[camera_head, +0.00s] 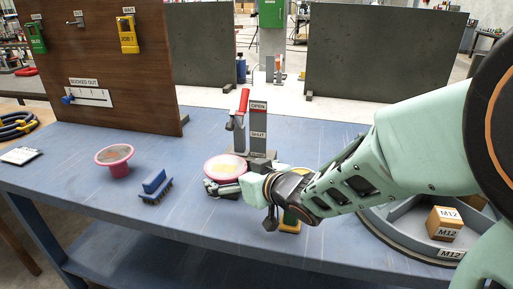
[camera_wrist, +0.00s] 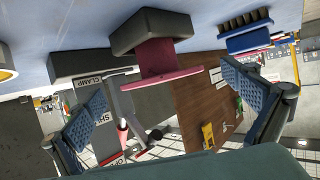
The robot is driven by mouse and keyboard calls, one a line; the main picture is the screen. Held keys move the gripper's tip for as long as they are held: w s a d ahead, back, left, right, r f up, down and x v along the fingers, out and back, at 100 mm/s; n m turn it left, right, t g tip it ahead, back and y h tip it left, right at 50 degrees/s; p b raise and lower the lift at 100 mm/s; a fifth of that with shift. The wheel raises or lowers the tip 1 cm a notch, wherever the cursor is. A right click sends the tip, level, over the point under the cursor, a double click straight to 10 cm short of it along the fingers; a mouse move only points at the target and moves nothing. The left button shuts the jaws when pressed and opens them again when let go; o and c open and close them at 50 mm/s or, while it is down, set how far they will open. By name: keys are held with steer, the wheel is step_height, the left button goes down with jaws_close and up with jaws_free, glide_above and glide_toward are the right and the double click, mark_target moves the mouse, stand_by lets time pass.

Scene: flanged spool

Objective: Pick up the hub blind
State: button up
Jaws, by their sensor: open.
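Two pink flanged pieces stand on the blue bench; neither bears a readable name, so I cannot tell for certain which is the hub blind. One (camera_head: 225,167) is beside the clamp stand, with a round flange on top, partly hidden by my gripper (camera_head: 230,188). The other (camera_head: 115,160) stands upright at the left, its wide rim up. In the upside-down wrist view, a pink flange on a short column (camera_wrist: 158,55) rises from a dark block, between the fingers of my gripper (camera_wrist: 168,108) and beyond them. My fingers are apart and empty; contact is not visible.
A clamp stand (camera_head: 259,128) with a red handle rises behind the nearer pink piece. A blue brush (camera_head: 155,186) lies left of it. A round grey tray (camera_head: 385,222) holding M12 boxes is at the right. A wooden board (camera_head: 105,60) stands behind left. The front-left bench is clear.

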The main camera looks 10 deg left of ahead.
mark_target(226, 166)
steer(key=x, duration=0.1)
steer(key=b+x, duration=0.1)
steer(key=x, duration=0.2)
steer(key=shift+w+a+r, duration=0.1)
steer(key=shift+w+a, duration=0.25)
steer(key=c, duration=2)
steer(key=shift+r, duration=0.25)
steer(key=shift+c, duration=0.4)
steer(key=shift+r, duration=0.15)
